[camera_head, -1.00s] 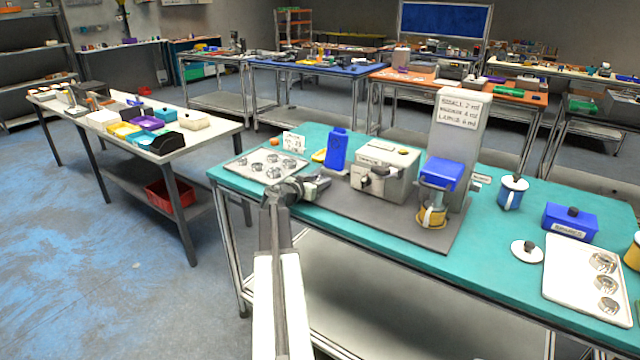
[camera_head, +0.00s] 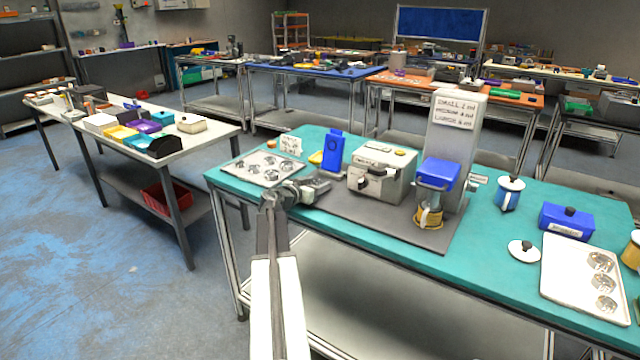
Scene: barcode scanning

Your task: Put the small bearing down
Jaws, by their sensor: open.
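A white tray (camera_head: 236,168) lies at the left end of the teal table and holds several silver ring-shaped bearings (camera_head: 270,160). I cannot tell which of them is the small bearing. My gripper (camera_head: 293,188) is at the table's front left edge, just right of and in front of the tray. It is open, and I see no bearing between its fingers, though they are small and partly blend with a grey object (camera_head: 314,187) beside them. A second white tray (camera_head: 569,294) at the right end holds several larger silver rings (camera_head: 603,283).
A blue upright holder (camera_head: 334,151) stands behind my gripper.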

